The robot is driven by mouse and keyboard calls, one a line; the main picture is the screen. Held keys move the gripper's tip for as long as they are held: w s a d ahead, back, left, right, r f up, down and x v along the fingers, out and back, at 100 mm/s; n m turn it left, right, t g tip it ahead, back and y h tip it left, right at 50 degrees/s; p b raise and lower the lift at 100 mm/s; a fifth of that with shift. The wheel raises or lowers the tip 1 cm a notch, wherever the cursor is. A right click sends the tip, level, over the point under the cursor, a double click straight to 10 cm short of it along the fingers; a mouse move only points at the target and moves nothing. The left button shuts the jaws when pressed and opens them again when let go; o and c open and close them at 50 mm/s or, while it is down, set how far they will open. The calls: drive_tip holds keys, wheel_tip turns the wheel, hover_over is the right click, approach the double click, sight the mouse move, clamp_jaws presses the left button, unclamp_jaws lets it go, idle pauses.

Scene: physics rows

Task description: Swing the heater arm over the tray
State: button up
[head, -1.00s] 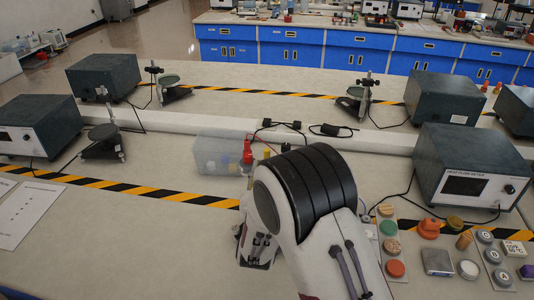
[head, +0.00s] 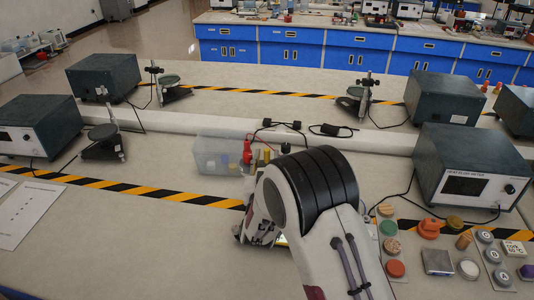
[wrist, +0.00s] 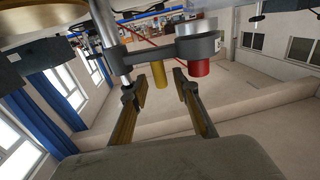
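In the wrist view, what looks like the heater arm is a grey bar with a ring end (wrist: 198,46), clamped on a shiny upright post (wrist: 117,55). A red cylinder (wrist: 199,68) hangs under the ring, and a yellow cylinder (wrist: 159,73) stands left of it. My gripper (wrist: 160,84) is open, its two fingers apart and below the bar, with no visible contact on it. In the head view, a red part (head: 247,152) and a yellow part show just beyond my wrist. My gripper (head: 258,232) there is mostly covered by my arm. I cannot make out the tray.
A clear bin (head: 215,155) stands left of the red part. A heat flow meter box (head: 470,180) is at right, with several pucks and blocks (head: 397,268) in front. Other stands (head: 102,145) and boxes are farther off.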

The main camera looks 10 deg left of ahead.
drive_tip(key=shift+w+a, duration=0.1)
drive_tip(key=shift+w, duration=1.15)
clamp_jaws()
